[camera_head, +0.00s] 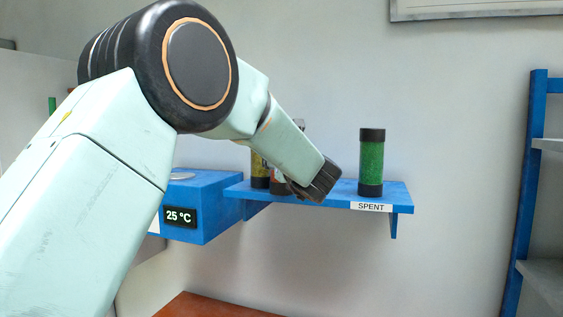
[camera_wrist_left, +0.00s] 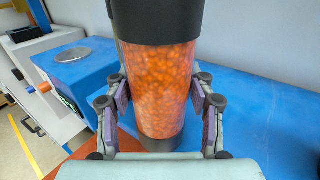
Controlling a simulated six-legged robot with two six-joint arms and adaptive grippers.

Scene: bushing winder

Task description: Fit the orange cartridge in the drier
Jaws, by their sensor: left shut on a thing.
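The orange cartridge (camera_wrist_left: 160,88), a clear cylinder of orange beads with black end caps, stands between the fingers of my left gripper (camera_wrist_left: 161,105). The fingers are shut on it from both sides. In the head view my left gripper (camera_head: 296,188) is at the blue shelf (camera_head: 398,190), mostly hidden by my own wrist, and only a sliver of the cartridge (camera_head: 278,177) shows. I cannot tell whether its base touches the shelf. No place plainly marked as the drier is seen. My right gripper is not in view.
A green cartridge (camera_head: 371,163) stands on the shelf above a SPENT label (camera_head: 371,206). A yellowish cartridge (camera_head: 259,171) stands left of my gripper. A blue box (camera_head: 216,206) with a 25 °C display is left of the shelf. A blue rack (camera_head: 530,190) stands at far right.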

